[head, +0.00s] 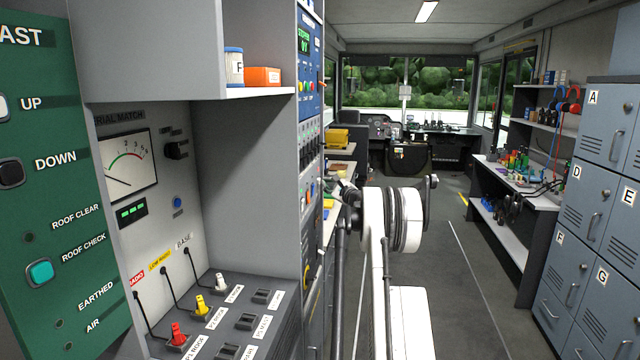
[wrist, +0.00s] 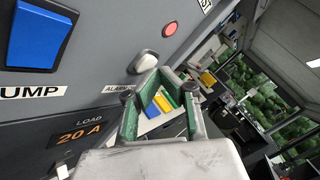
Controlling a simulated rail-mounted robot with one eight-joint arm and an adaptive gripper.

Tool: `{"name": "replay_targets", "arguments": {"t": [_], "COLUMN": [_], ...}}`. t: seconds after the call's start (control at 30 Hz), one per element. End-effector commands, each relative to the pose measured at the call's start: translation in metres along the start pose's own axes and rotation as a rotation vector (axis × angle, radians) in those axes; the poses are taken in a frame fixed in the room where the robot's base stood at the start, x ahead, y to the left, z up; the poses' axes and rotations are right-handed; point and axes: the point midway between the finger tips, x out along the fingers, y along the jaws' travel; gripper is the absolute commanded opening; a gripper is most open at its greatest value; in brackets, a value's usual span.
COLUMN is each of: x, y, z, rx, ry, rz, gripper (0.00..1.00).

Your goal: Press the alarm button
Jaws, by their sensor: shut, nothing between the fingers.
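In the wrist view, a label that reads as ALARM (wrist: 115,89), its end partly hidden, is on a grey panel. Just above and right of it is a pale rounded button (wrist: 147,59), probably the alarm button. My gripper (wrist: 161,74) is shut and empty, its green-edged fingers converging just below and right of this button. I cannot tell whether the tips touch it. In the head view I cannot make out the alarm button or the gripper.
A red round button or lamp (wrist: 170,28) sits above the pale button. In the head view, grey lockers (head: 590,210) stand right, with open aisle floor (head: 455,290) between.

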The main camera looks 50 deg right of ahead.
Motion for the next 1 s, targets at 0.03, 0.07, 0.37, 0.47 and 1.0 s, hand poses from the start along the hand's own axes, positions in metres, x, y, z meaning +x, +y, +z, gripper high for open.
{"name": "replay_targets", "arguments": {"t": [0.03,0.07,0.37,0.47,1.0], "x": [0.0003,0.0005,0.0027,0.0034,0.006], "y": [0.0003,0.0005,0.0022,0.0027,0.0045], "z": [0.0002,0.0004,0.002,0.0025,0.0046], "rx": [0.0,0.0,0.0,0.0,0.0], "ry": [0.0,0.0,0.0,0.0,-0.001], "rz": [0.0,0.0,0.0,0.0,0.001], "gripper": [0.0,0.0,0.0,0.0,0.0]}}
